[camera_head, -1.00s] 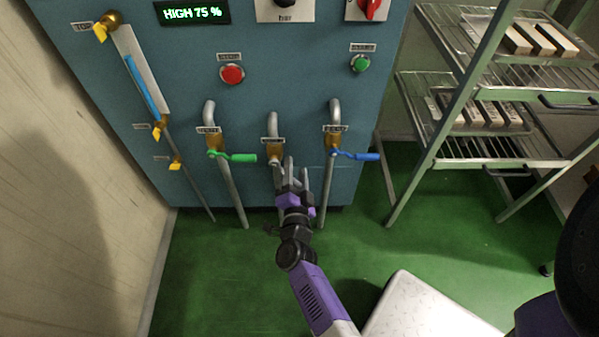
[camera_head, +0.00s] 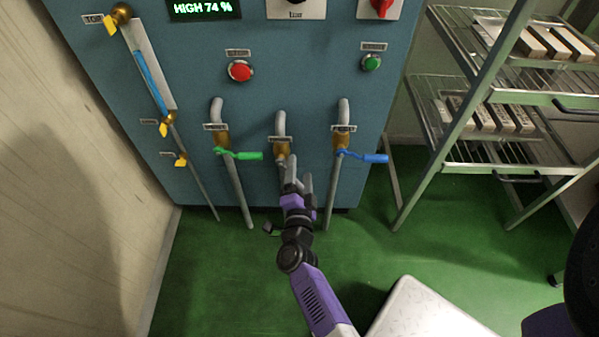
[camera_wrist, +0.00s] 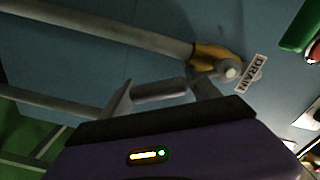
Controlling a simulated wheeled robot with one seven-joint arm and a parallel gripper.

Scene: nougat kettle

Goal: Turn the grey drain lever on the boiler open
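The drain valve (camera_head: 281,147) is the middle of three on the blue boiler (camera_head: 305,95), below a small label. In the wrist view, the DRAIN label (camera_wrist: 250,74) sits beside the brass valve body (camera_wrist: 213,53). The grey lever (camera_wrist: 160,90) runs left from its round pivot (camera_wrist: 230,69), at a slight angle to the grey pipe (camera_wrist: 110,28). My gripper (camera_head: 299,177) is at the lever, just below the valve. Its fingers (camera_wrist: 162,96) are apart, with the lever crossing the gap between them. Contact cannot be told. The head view mostly hides the lever behind the fingers.
A green lever (camera_head: 240,154) is close on the left and a blue lever (camera_head: 363,156) on the right. Grey pipes run down beside my gripper. A wire rack (camera_head: 505,170) stands at the right. The display (camera_head: 205,9) reads HIGH 74 %. Green floor lies in front.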

